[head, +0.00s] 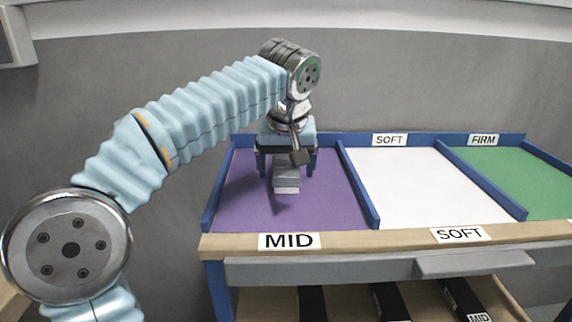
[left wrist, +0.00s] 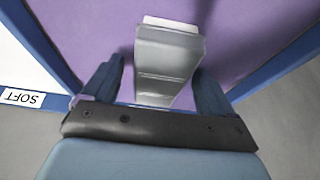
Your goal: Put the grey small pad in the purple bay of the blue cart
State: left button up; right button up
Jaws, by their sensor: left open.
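The grey small pad (head: 287,178) is in the purple bay (head: 239,208) of the blue cart (head: 359,188), toward the back. It has a pale end facing the front and seems to rest on the bay floor. My left gripper (head: 287,164) is above and around it, pointing down, with one finger on each side. In the left wrist view the pad (left wrist: 166,65) lies between the open fingers of my left gripper (left wrist: 160,80), with a gap beside it. My right gripper is not in view.
A white bay (head: 415,190) marked SOFT and a green bay (head: 520,180) marked FIRM are to the right, behind blue dividers (head: 358,185). The wooden front edge carries a MID label (head: 289,241). Dark items (head: 392,302) lie on the shelf below.

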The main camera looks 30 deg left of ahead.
pick_arm(q)
jog(key=p+v, duration=0.3)
jog(key=v, duration=0.9)
jog(key=shift+r, duration=0.15)
